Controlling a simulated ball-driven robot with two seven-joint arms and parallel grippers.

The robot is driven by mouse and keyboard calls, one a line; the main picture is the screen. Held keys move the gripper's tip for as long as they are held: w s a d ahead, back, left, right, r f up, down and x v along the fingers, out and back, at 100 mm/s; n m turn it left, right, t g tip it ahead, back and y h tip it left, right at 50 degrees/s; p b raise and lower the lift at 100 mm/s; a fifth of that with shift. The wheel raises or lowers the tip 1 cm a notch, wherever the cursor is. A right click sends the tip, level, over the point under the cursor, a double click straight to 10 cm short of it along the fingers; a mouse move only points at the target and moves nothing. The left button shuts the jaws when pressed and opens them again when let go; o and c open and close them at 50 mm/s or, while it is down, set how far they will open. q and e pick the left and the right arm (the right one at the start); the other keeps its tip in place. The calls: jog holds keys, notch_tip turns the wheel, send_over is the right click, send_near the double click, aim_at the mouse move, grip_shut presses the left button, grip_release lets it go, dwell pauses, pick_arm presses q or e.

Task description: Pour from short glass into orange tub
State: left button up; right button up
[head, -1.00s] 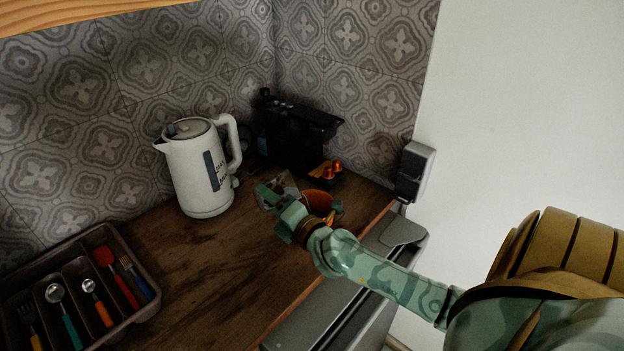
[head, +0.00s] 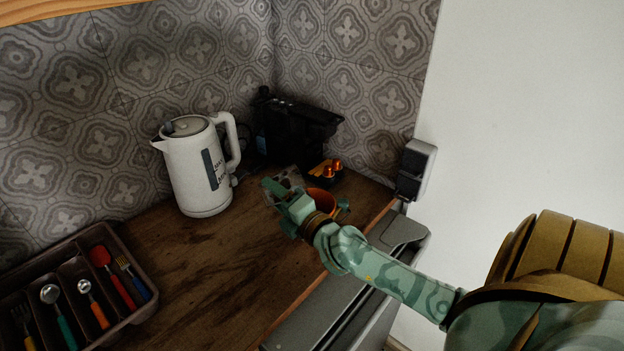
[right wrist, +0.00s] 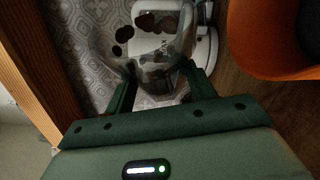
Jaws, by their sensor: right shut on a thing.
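My right gripper (head: 288,199) is shut on the short glass (head: 290,178), a clear vessel that is partly hidden behind the fingers in the head view. In the right wrist view the glass (right wrist: 150,50) sits between the two green fingers, with several dark round pieces inside it. Its exact tilt is hard to tell. The orange tub (head: 322,198) stands on the counter just right of and behind the gripper, partly covered by it. Its orange wall (right wrist: 265,45) fills the upper right of the wrist view, apart from the glass. My left gripper is not in view.
A white kettle (head: 197,168) stands left of the gripper. A cutlery tray (head: 140,262) lies at the lower left. The wooden counter (head: 215,255) between is clear.

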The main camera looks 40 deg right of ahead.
jog(key=shift+s+d+r+b, duration=0.1)
jog(key=shift+d+b, duration=0.2)
jog(key=shift+s+d+r+m+t+h+b, duration=0.15)
jog(key=shift+r+m+t+b, duration=0.15)
jog(key=shift+m+b, duration=0.3)
jog(key=shift+d+r+m+t+h+b, duration=0.15)
jog(key=shift+r+m+t+b, duration=0.2)
jog(key=shift+m, duration=0.4)
jog(key=shift+s+d+r+m+t+h+b, duration=0.15)
jog(key=shift+r+m+b, duration=0.2)
jog(key=shift+m+b, duration=0.3)
dwell(0.8)
